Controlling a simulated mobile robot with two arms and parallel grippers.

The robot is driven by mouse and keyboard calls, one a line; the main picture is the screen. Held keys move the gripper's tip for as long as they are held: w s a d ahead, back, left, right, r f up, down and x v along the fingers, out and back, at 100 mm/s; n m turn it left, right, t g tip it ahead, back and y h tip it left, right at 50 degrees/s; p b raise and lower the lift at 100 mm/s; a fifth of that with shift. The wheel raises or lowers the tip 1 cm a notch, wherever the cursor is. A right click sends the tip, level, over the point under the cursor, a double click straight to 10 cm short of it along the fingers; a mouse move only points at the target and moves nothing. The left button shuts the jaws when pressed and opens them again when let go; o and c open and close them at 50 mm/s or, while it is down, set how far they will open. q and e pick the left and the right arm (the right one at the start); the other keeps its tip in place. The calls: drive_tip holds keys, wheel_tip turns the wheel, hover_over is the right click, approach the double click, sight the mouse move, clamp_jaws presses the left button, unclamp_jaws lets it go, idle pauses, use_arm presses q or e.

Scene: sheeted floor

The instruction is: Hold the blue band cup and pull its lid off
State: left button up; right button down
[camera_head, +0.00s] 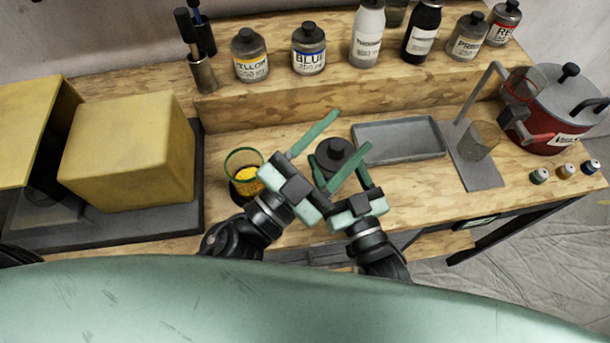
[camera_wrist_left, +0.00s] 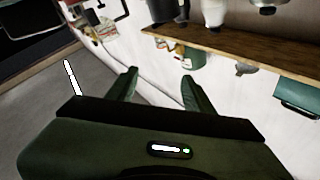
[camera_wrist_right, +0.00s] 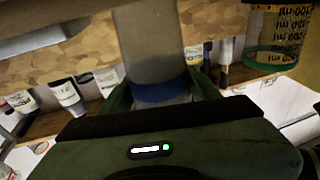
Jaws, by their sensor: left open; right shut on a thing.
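The blue band cup (camera_wrist_right: 155,55) is a grey, see-through cylinder with a blue band. My right gripper (camera_wrist_right: 160,93) is shut on it near the band, a finger on each side. In the head view my right gripper (camera_head: 333,163) sits around the cup, whose body is mostly hidden. Its dark lid with a knob (camera_head: 333,153) is on top. My left gripper (camera_head: 354,129) is open, with its parallel green fingers on either side of the lid as seen from above. The left wrist view shows nothing between its fingertips (camera_wrist_left: 158,78); the lid is out of that view.
A green-rimmed glass with orange contents (camera_head: 242,160) stands left of my grippers. A grey tray (camera_head: 398,138) lies to the right, then a stand (camera_head: 478,172) and red pot (camera_head: 545,135). Several labelled bottles (camera_head: 309,50) line the back shelf. Yellow blocks (camera_head: 128,150) fill the left.

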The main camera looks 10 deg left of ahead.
sight(342, 140)
use_arm(q)
drive_tip(key=s+a+f+n+g+y, duration=0.1)
drive_tip(key=s+a+f+n+y, duration=0.35)
drive_tip(key=f+n, duration=0.2)
drive_tip(key=shift+h, duration=0.25)
drive_tip(key=x, duration=1.2)
drive_tip(key=shift+w+a+f, duration=0.1)
drive_tip(key=shift+w+f, duration=0.05)
drive_tip(key=shift+w, duration=0.1)
clamp_jaws()
drive_tip(key=shift+r, duration=0.2)
drive_tip(key=shift+r, duration=0.95)
